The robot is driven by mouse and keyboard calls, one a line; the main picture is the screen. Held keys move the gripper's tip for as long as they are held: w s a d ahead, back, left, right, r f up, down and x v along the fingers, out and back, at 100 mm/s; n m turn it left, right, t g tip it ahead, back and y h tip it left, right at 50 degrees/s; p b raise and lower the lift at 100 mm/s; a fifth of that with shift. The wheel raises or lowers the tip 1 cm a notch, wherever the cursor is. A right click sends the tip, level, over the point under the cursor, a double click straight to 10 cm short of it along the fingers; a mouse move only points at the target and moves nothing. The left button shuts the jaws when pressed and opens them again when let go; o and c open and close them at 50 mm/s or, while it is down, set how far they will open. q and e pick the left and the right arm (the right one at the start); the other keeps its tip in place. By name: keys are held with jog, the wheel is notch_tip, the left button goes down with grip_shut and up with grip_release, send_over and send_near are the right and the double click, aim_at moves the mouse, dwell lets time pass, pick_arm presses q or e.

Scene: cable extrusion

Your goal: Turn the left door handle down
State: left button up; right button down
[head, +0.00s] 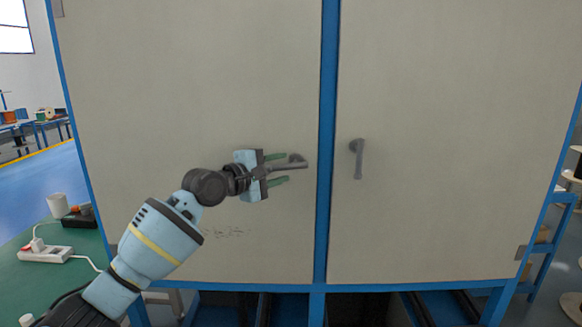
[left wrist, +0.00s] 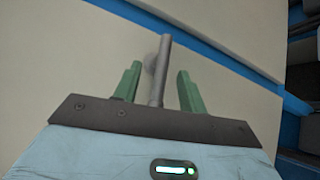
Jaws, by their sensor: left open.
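The left door handle (head: 297,163) is a grey lever on the left beige cabinet door (head: 190,80). It lies about horizontal, its knob end near the blue centre post. My left gripper (head: 277,169) is open in front of this door, its green fingers pointing right. The handle's free end reaches back between the two fingers. In the left wrist view the handle (left wrist: 162,60) stands between the green fingers (left wrist: 158,83), with a gap visible on both sides. My right gripper is not in view.
The right door (head: 450,120) has its own handle (head: 358,160), hanging straight down. A blue post (head: 328,120) separates the doors. A green table (head: 40,270) with a white power strip (head: 46,253) and a white cup (head: 58,204) stands at left.

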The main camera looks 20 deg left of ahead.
aim_at(287, 166)
pick_arm(q)
jog(key=shift+x, duration=2.05)
grip_shut()
